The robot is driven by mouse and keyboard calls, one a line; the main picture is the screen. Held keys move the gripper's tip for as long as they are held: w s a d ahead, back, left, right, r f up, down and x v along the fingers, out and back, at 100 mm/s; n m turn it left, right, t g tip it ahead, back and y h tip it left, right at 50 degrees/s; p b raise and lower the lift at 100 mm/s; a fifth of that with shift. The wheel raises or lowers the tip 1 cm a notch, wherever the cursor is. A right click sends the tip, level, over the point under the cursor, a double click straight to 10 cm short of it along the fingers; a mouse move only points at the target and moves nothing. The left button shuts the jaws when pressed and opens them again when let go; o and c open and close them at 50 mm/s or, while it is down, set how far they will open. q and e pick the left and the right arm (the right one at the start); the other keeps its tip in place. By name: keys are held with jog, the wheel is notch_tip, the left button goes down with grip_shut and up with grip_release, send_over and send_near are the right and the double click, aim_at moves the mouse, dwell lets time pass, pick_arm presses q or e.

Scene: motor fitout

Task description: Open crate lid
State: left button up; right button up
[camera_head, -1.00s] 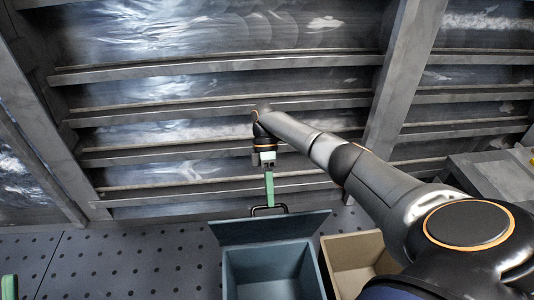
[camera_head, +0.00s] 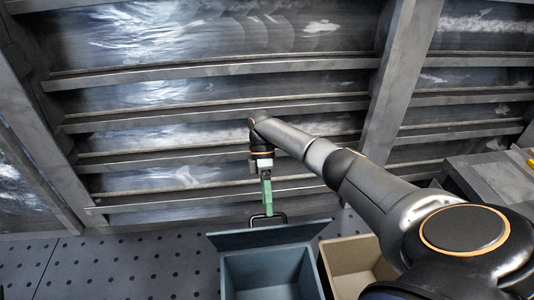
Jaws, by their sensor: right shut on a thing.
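The blue-grey crate (camera_head: 231,275) stands at the bottom middle of the head view, and I see into its empty-looking inside. Its lid (camera_head: 268,235) is raised along the crate's far side, tilted back, with a black loop handle (camera_head: 252,221) on its far edge. My right gripper (camera_head: 267,213) comes down from above with long green fingers. The fingertips meet at the handle and are shut on it. My left gripper is not in view.
A tan crate (camera_head: 352,254) stands close beside the blue-grey crate on the right, open at the top. A perforated dark floor (camera_head: 110,262) lies free to the left. A ribbed metal wall (camera_head: 210,120) rises behind, and a grey block (camera_head: 490,180) stands at the right.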

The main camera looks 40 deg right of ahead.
jog(key=shift+d+f, duration=0.15)
jog(key=shift+f, duration=0.3)
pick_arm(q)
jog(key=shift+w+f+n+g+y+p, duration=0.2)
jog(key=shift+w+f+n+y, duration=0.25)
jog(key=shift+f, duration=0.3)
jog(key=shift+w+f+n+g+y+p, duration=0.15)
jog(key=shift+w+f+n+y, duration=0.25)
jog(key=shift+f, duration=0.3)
pick_arm(e)
jog(key=v, duration=0.8)
jog(key=shift+s+a+r, duration=0.15)
jog(key=shift+a+r, duration=0.1)
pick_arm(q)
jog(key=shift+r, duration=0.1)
